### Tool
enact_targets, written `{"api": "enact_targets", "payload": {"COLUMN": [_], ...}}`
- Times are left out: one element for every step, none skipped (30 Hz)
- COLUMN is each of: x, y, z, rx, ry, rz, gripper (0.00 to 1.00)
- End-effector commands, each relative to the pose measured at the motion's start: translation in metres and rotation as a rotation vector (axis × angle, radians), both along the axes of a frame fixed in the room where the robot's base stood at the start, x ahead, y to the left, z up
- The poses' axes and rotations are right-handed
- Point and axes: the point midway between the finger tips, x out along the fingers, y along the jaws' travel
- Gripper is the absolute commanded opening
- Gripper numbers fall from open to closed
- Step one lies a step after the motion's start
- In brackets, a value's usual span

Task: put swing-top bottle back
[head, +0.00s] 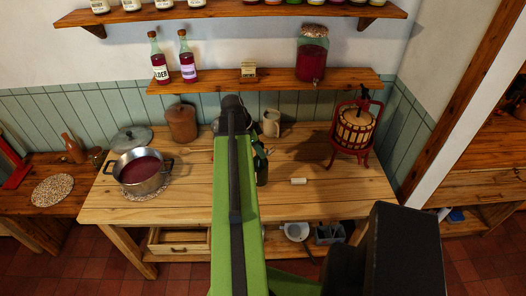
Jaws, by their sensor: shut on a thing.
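A dark green bottle (262,168) stands out just right of my green arm, upright over the middle of the worktable. It is partly covered by the arm, and its stopper cannot be made out. My gripper (257,148) is mostly hidden behind my arm, at the upper part of this bottle. It is shut on the bottle. I cannot tell whether the bottle's base touches the table. Two dark red bottles with pale labels, one (158,60) and another (187,58), stand at the left of the lower wall shelf (215,82).
On the worktable (310,185) are a pot of red liquid (142,177), a lid (131,139), a brown crock (182,123), a mug (270,122), a small white object (298,181) and a fruit press (355,128). A big red jar (312,55) stands on the lower shelf's right.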

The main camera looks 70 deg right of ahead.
Motion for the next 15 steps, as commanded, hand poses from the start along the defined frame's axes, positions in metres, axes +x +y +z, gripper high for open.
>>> {"api": "enact_targets", "payload": {"x": [0.000,0.000,0.000,0.000,0.000,0.000,0.000,0.000,-0.001,-0.001,-0.001,-0.001,-0.001,-0.001,-0.001], "y": [0.000,0.000,0.000,0.000,0.000,0.000,0.000,0.000,0.000,0.000,0.000,0.000,0.000,0.000,0.000], "z": [-0.007,-0.011,-0.017,-0.022,-0.026,-0.032,-0.036,-0.039,-0.041,-0.041,-0.041,-0.039,-0.038,-0.038,-0.038], "rx": [-0.001,-0.001,-0.001,-0.001,-0.001,-0.001,-0.001,-0.001,-0.001,-0.001,-0.001,-0.001,-0.001,-0.001,-0.001], "ry": [0.001,0.001,0.001,0.001,0.001,0.001,0.001,0.001,0.001,0.001,0.001,0.001,0.001,0.001,0.001], "rz": [0.000,0.000,0.000,0.000,0.000,0.000,0.000,0.000,0.000,0.000,0.000,0.000,0.000,0.000,0.000], "gripper": [0.00,0.00,0.00,0.00,0.00,0.00,0.00,0.00,0.00,0.00,0.00,0.00,0.00,0.00,0.00]}}
